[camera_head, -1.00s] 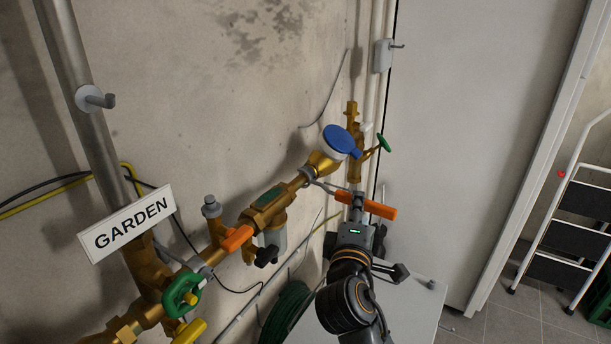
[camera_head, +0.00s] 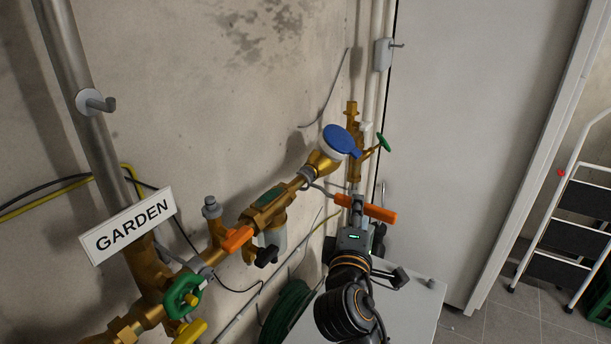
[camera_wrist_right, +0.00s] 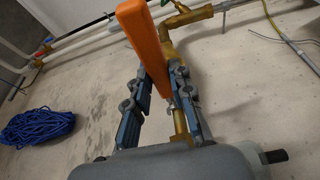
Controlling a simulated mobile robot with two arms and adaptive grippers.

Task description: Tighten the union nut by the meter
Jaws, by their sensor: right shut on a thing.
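The meter (camera_head: 341,141) with a blue lid sits on the brass pipework on the wall. A brass fitting (camera_head: 321,163) joins it at its lower left, with a grey ring (camera_head: 308,172) below; I cannot tell which part is the union nut. My right gripper (camera_head: 357,207) is below and right of the meter, shut on an orange handle (camera_head: 379,212) that sticks out on both sides. In the right wrist view the orange handle (camera_wrist_right: 141,36) stands between the fingers (camera_wrist_right: 164,88), with brass pipe (camera_wrist_right: 187,17) behind. The handle's working end is hidden. My left gripper is out of view.
An orange lever (camera_head: 237,239), green handwheel (camera_head: 183,296) and GARDEN sign (camera_head: 128,226) are along the pipe at left. A green-handled valve (camera_head: 383,143) is right of the meter. A white surface (camera_head: 415,312) lies beneath my arm. Blue rope (camera_wrist_right: 38,127) shows in the wrist view.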

